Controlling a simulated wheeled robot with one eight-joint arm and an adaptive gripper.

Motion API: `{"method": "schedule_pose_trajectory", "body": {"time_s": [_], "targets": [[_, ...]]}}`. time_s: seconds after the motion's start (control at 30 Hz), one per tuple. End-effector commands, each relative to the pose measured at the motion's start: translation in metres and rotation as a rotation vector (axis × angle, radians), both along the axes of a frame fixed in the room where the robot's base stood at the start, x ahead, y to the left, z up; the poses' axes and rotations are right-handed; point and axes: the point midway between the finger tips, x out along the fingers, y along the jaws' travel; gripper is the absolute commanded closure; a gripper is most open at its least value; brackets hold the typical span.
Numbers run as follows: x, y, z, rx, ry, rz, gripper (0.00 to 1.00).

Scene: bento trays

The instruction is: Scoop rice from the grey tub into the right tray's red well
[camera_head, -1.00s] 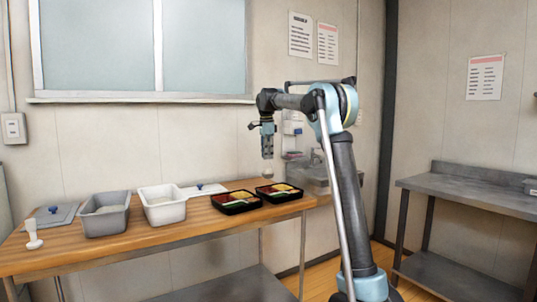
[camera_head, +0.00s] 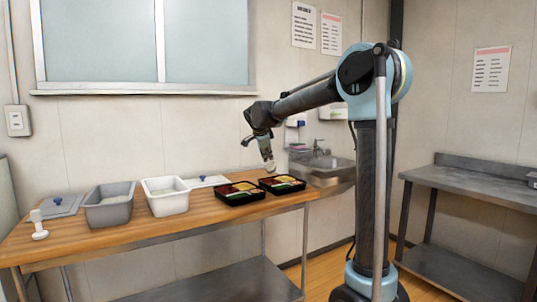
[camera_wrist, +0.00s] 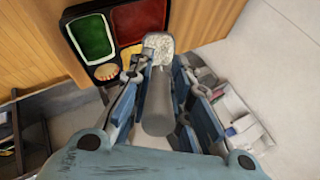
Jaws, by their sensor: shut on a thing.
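My gripper (camera_wrist: 155,95) is shut on the grey handle of a scoop (camera_wrist: 158,118). White rice (camera_wrist: 158,46) shows in the scoop's bowl in the wrist view. The bowl hangs by the edge of the black right tray (camera_wrist: 72,45), overlapping a corner of its red well (camera_wrist: 138,20); its height above the tray is unclear. In the head view my gripper (camera_head: 266,150) is tilted just above the right tray (camera_head: 282,190). The grey tub (camera_head: 108,216) stands left on the counter.
A white tub (camera_head: 168,206) stands beside the grey tub. The left tray (camera_head: 240,201) sits next to the right one. A grey lid (camera_head: 62,204), a white lid (camera_head: 203,181) and a white upright utensil (camera_head: 38,225) lie about. A sink (camera_head: 325,172) is behind the counter's right end.

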Motion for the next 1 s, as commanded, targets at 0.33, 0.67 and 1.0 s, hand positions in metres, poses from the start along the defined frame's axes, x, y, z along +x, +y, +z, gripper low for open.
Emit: {"method": "schedule_pose_trajectory", "body": {"time_s": [0.33,0.67,1.0], "targets": [[-0.018,0.004,-0.022,-0.044,-0.214,0.003,1.0],[-0.03,0.007,-0.044,-0.081,-0.414,0.003,1.0],[-0.036,0.007,-0.059,-0.108,-0.559,0.0,1.0]]}}
